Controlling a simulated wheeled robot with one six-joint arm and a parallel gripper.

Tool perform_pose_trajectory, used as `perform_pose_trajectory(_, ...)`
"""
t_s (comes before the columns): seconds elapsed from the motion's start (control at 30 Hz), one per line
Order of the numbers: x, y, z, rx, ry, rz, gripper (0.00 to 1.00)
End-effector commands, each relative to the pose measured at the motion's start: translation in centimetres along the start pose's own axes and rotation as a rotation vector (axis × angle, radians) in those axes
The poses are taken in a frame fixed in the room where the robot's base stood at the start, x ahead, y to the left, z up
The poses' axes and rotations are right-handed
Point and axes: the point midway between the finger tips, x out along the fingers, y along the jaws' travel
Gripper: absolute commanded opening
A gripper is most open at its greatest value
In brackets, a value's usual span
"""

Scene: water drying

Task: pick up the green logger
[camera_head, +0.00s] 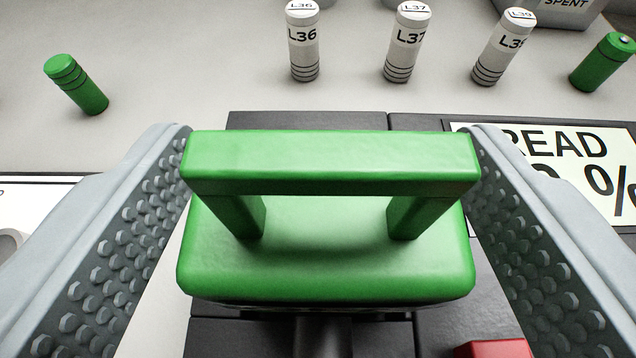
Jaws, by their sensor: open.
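A large green block with a raised handle bar (330,160) fills the middle of the view; I take it to be the green logger. Its flat body (330,265) sits below the bar on two posts. My gripper (328,140) is open, with one studded grey finger on each side of the handle. The fingertips are level with the bar's ends, very close to them; I cannot tell whether they touch. The underside of the block is mostly hidden.
White cylinders labelled L36 (303,45), L37 (408,45) and another (503,48) stand behind. Green cylinders stand at the left (77,85) and right (603,62). A grey bin marked SPENT (560,14) is at the back right. A READ sign (560,145) and a red block (493,349) lie right.

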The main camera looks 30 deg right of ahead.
Motion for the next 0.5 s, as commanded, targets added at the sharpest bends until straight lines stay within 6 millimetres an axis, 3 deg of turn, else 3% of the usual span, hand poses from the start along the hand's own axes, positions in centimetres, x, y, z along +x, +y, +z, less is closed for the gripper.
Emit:
perform_pose_trajectory(0.1,0.93,0.0,0.03,0.0,-0.001,0.0,0.71)
perform_pose_trajectory(0.33,1.04,0.01,-0.01,0.0,0.0,0.001,0.71)
perform_pose_trajectory(0.5,1.03,0.01,0.0,0.0,0.0,0.0,0.4)
